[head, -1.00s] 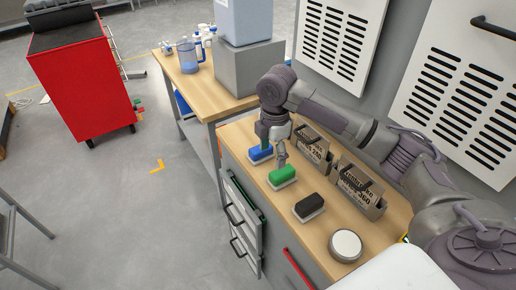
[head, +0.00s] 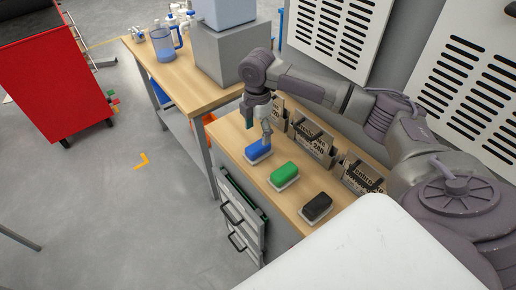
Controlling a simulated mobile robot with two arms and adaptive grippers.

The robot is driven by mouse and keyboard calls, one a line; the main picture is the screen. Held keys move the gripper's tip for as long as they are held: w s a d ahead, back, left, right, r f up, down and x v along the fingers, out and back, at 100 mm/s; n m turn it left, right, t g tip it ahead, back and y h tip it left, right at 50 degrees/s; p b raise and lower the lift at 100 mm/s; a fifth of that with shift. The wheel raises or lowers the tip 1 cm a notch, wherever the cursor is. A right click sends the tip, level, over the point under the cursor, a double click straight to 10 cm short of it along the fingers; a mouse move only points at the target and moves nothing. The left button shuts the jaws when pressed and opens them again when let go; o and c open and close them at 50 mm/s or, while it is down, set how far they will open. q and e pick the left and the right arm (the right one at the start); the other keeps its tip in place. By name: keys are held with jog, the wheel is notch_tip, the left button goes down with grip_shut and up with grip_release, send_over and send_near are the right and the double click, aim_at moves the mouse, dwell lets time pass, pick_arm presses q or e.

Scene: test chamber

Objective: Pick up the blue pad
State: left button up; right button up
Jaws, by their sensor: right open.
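The blue pad (head: 258,151) lies on a light base near the far end of the wooden worktop (head: 228,133). A green pad (head: 284,172) and a black pad (head: 317,206) lie in a row nearer to me. My right gripper (head: 259,132) points down just above and behind the blue pad, its fingers apart. One finger overlaps the pad's far edge in the picture, and I cannot tell whether it touches. My left gripper is not in view.
Grey bins with labels (head: 312,147) stand along the back of the worktop, close to my arm. A second table (head: 185,80) with a grey box (head: 222,55) and a blue jug (head: 163,47) is beyond. A red cabinet (head: 52,85) stands at left.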

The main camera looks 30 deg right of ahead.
aim_at(258, 145)
jog(key=shift+f, duration=0.45)
jog(key=shift+w+f, duration=0.1)
jog(key=shift+f, duration=0.15)
jog(key=f, duration=0.1)
jog(key=f+p, duration=0.1)
jog(key=f, duration=0.2)
jog(key=shift+s+f, duration=0.15)
jog(key=shift+s, duration=0.15)
jog(key=shift+f+p, duration=0.25)
jog(key=shift+p, duration=0.05)
jog(key=shift+f, duration=0.1)
jog(key=shift+c, duration=0.4)
jog(key=c, duration=1.2)
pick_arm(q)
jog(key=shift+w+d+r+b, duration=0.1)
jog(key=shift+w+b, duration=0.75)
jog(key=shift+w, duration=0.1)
pick_arm(e)
notch_tip(258, 145, up, 10)
jog(key=shift+r, duration=0.1)
